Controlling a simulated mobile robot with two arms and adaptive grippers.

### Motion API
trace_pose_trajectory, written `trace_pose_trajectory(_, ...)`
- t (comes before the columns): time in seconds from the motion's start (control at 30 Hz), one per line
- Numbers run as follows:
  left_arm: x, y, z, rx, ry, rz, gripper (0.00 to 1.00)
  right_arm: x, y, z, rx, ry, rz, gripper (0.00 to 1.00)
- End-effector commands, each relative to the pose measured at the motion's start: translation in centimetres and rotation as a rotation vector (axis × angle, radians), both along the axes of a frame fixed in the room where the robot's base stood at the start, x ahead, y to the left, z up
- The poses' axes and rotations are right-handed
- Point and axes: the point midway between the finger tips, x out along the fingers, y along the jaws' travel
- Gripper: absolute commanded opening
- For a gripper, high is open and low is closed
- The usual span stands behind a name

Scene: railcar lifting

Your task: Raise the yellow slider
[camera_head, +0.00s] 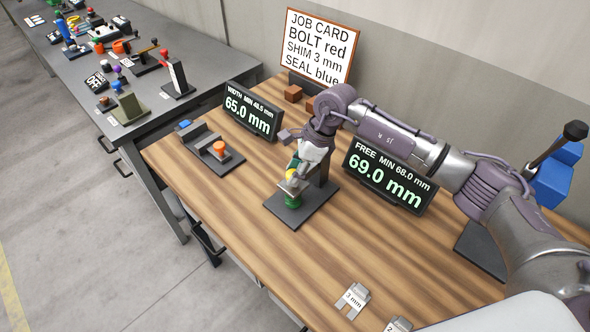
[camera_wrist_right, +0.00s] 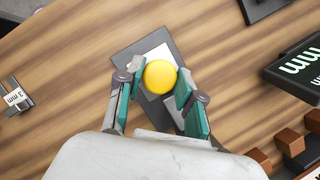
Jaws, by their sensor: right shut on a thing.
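The yellow slider knob (camera_wrist_right: 160,77) sits between the two fingers of my right gripper (camera_wrist_right: 158,88) in the right wrist view. In the head view the yellow knob (camera_head: 291,175) shows just under the right gripper (camera_head: 297,180), above a green part (camera_head: 293,200) on a dark base plate (camera_head: 312,213). The right gripper is shut on the yellow knob. The gripper and wrist hide much of the slider's upright. The display beside it (camera_head: 386,176) reads FREE, MIN 68.0 mm, 69.0 mm. My left gripper is not in view.
A caliper-like device with an orange knob (camera_head: 220,149) and a display reading 65.0 mm (camera_head: 250,112) stand to the left. A job card (camera_head: 318,45) stands behind. Shim pieces (camera_head: 353,298) lie at the front. A blue device (camera_head: 556,180) stands at the right. The front left tabletop is clear.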

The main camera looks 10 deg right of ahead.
Motion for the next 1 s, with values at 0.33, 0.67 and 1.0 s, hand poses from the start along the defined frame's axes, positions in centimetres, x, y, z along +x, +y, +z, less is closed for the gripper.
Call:
trace_pose_trajectory(0.33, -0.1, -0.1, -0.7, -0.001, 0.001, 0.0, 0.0, 0.2, 0.0, 3.3, 0.001, -0.008, 0.001, 0.0)
trace_pose_trajectory(0.67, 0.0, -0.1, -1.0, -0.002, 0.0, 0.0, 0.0, 0.1, 0.0, 5.8, 0.001, -0.003, 0.0, 0.0)
trace_pose_trajectory(1.0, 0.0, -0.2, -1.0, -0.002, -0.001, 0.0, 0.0, 0.1, 0.0, 5.8, 0.002, -0.003, 0.0, 0.61)
